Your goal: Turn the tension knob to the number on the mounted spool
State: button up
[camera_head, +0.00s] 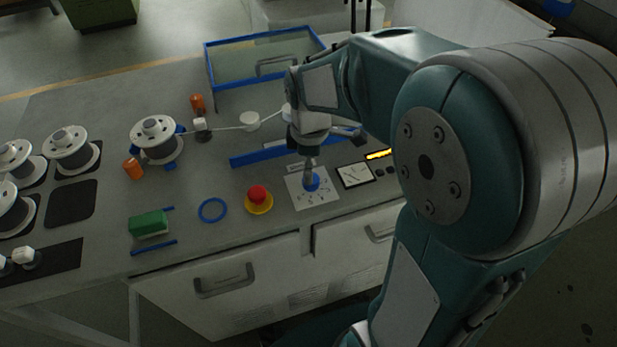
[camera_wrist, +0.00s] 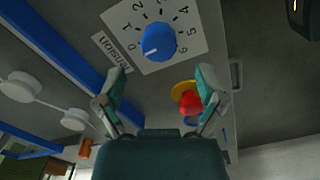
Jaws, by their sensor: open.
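The blue tension knob (camera_head: 312,184) sits on a white dial plate (camera_head: 322,199) on the bench; my gripper (camera_head: 310,165) is above it. In the wrist view the knob (camera_wrist: 158,42) is ringed by numbers 0 to 6, and its white mark points towards the 0. My gripper (camera_wrist: 159,75) is open there, its fingers apart and nothing between them; the knob lies beyond the fingertips. The mounted spool (camera_head: 157,138) is a white-flanged spool at the bench's left middle, on a blue holder. I cannot read a number on it.
A red stop button (camera_head: 258,195) on a yellow base stands left of the dial. A blue ring (camera_head: 212,210), a green block (camera_head: 149,223) and a meter (camera_head: 355,174) are nearby. A blue-framed glass box (camera_head: 265,58) stands behind. Several spare spools (camera_head: 70,148) stand far left.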

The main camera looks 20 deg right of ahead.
aim_at(315, 177)
jog(key=f, duration=0.2)
jog(key=d+f, duration=0.1)
jog(key=f, duration=0.1)
jog(key=shift+d, duration=0.1)
jog(key=shift+f, duration=0.25)
jog(key=shift+a+f, duration=0.1)
jog(key=shift+a, duration=0.6)
jog(key=shift+d, duration=0.3)
jog(key=c, duration=1.2)
